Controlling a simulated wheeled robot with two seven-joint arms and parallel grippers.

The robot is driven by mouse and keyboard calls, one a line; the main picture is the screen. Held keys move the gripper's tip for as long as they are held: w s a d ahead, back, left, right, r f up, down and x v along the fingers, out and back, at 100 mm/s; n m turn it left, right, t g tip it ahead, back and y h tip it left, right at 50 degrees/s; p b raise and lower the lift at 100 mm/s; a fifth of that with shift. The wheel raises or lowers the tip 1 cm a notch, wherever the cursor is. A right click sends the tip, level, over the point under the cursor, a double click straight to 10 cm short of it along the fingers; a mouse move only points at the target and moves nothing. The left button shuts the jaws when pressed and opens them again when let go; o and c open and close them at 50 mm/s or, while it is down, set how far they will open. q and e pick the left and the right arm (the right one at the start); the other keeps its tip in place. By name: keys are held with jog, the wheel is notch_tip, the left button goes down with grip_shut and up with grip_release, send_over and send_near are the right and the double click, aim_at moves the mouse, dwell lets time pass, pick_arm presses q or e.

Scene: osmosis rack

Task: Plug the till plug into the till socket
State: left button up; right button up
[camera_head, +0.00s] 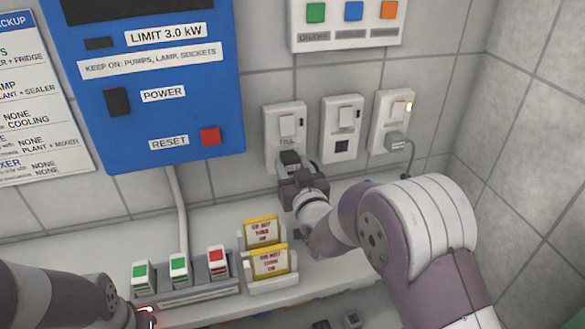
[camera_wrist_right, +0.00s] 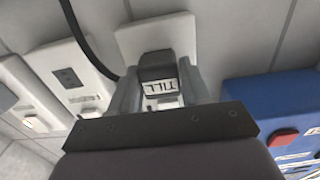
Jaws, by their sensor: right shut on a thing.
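The till socket (camera_head: 286,128) is the leftmost of three white wall sockets, with a "TILL" label under its switch. My right gripper (camera_head: 292,172) is at the lower part of this socket, shut on the till plug (camera_head: 290,158), a dark grey block. In the right wrist view the till plug (camera_wrist_right: 158,68) sits between the two fingers and bears a "TILL" label; the white socket plate (camera_wrist_right: 158,35) is right behind it. I cannot tell whether the plug is seated. My left gripper (camera_head: 146,318) is at the bottom left edge, mostly cut off.
The middle socket (camera_head: 342,135) is empty; the right socket (camera_head: 394,120) holds a grey plug (camera_head: 398,143) with a lit switch. A blue power box (camera_head: 150,80) hangs left. Coloured switch blocks (camera_head: 180,268) and yellow-framed cards (camera_head: 268,262) stand on the shelf below.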

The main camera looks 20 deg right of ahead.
jog(key=shift+w, duration=0.55)
jog(key=o, duration=1)
jog(key=shift+o, duration=0.2)
jog(key=s, duration=1.2)
jog(key=shift+s+d, duration=0.2)
jog(key=shift+s, duration=0.15)
